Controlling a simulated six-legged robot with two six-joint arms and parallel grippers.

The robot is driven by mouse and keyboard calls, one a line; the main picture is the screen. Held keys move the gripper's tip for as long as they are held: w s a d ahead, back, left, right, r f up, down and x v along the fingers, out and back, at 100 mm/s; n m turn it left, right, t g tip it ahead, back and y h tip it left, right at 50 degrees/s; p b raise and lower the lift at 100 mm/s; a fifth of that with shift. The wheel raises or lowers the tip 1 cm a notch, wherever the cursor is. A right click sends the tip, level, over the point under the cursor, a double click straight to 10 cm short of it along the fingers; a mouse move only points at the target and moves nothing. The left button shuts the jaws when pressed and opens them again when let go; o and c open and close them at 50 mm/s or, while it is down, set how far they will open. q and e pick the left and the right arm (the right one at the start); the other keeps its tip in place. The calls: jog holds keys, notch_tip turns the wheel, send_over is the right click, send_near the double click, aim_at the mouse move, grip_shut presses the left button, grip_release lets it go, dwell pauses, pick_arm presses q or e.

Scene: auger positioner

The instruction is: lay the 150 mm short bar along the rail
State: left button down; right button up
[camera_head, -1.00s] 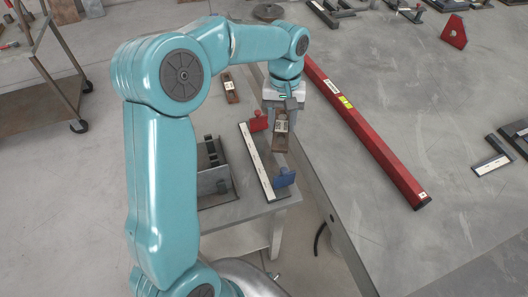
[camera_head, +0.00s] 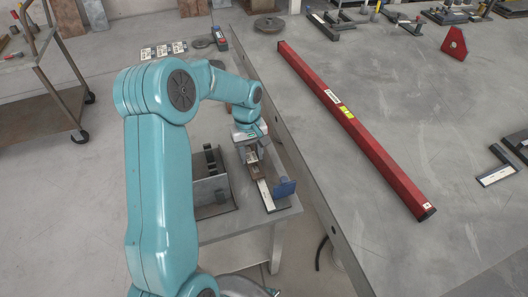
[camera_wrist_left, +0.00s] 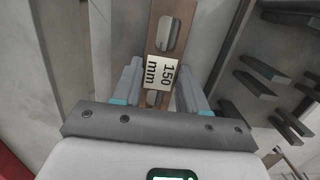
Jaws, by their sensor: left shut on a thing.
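My left gripper (camera_head: 252,150) is shut on the short bar (camera_head: 254,169), a brown steel bar. In the left wrist view the bar (camera_wrist_left: 170,25) runs between the fingers (camera_wrist_left: 160,92), with a slot and a "150 mm" label. In the head view the bar is low over the rail (camera_head: 267,198), a dark strip with a white scale on the small table, and is roughly in line with it. I cannot tell whether bar and rail touch. My arm hides the rail's far end. My right gripper is not in view.
A grey bracketed holder (camera_head: 212,188) stands left of the rail on the small table (camera_head: 230,224). The large grey table (camera_head: 385,110) lies to the right, with a long red beam (camera_head: 355,125) on it. A wheeled cart (camera_head: 45,85) is at the far left.

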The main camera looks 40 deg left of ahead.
aim_at(264, 161)
pick_arm(q)
jog(key=w, duration=0.1)
jog(key=w+d, duration=0.1)
jog(key=w+d+f+p, duration=0.1)
jog(key=shift+w, duration=0.35)
jog(key=shift+f, duration=0.15)
jog(key=shift+s+a, duration=0.1)
jog(key=shift+f, duration=0.2)
jog(key=c, duration=0.6)
grip_release()
jog(key=shift+r, duration=0.1)
